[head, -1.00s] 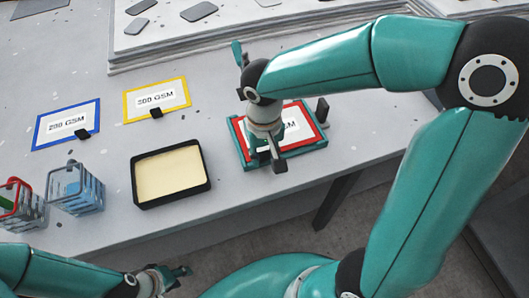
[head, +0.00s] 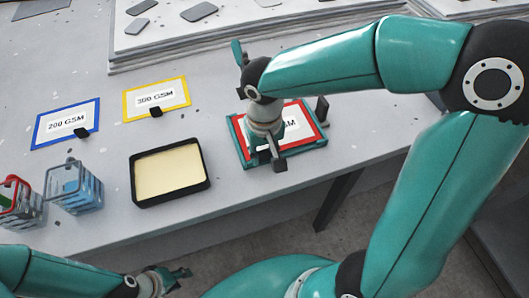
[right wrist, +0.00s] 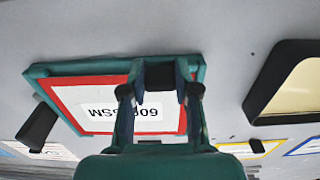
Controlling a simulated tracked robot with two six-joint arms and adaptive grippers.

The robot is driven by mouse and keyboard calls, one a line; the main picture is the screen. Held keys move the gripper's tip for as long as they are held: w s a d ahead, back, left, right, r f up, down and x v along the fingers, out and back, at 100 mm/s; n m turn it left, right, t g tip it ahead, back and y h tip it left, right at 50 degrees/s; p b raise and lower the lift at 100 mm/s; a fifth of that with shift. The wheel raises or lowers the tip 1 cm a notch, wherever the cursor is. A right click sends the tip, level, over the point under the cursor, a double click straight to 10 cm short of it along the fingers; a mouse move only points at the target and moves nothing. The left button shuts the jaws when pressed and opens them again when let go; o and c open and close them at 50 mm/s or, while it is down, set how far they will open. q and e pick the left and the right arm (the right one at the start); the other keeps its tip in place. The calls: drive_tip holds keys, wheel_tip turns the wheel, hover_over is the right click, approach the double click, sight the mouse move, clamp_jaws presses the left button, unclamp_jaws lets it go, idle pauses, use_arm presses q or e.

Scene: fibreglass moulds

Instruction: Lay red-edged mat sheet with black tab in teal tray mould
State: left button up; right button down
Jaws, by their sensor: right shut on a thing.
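The red-edged mat sheet (right wrist: 72,101), with its 600 GSM label, lies within the rim of the teal tray mould (right wrist: 98,68). Its edges run roughly parallel to the tray's sides. I cannot tell whether it rests fully on the tray floor. In the head view the tray (head: 306,152) is near the table's front edge, and my right arm hides the left part of the sheet (head: 318,125). My right gripper (right wrist: 160,92) is low over the tray, shut on the sheet's black tab (right wrist: 159,76). My left gripper (head: 183,273) is away from the tray, below the table edge; its opening is unclear.
A black-rimmed tray with cream filling (head: 171,173) stands left of the mould. Blue-edged (head: 66,123) and yellow-edged (head: 157,98) sheets lie farther back. Wire baskets (head: 75,188) stand at the left. A dark upright piece (head: 322,109) stands at the mould's right side.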

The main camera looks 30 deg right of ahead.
drive_tip(key=c, duration=1.2)
unclamp_jaws()
drive_tip(key=shift+s+f, duration=0.35)
drive_tip(key=shift+f, duration=0.3)
drive_tip(key=shift+c, duration=0.2)
drive_tip(key=o, duration=0.5)
drive_tip(key=shift+w+f+g, duration=0.15)
drive_tip(key=shift+w+g, duration=0.15)
use_arm(q)
drive_tip(key=shift+w+f, duration=0.15)
drive_tip(key=shift+f, duration=0.05)
use_arm(e)
drive_tip(key=shift+r, duration=0.2)
drive_tip(key=shift+r, duration=0.15)
drive_tip(key=shift+w+r, duration=0.1)
drive_tip(key=shift+r, duration=0.1)
use_arm(q)
drive_tip(key=shift+r, duration=0.1)
use_arm(e)
wheel_tip(320, 180, up, 11)
drive_tip(key=shift+r, duration=0.15)
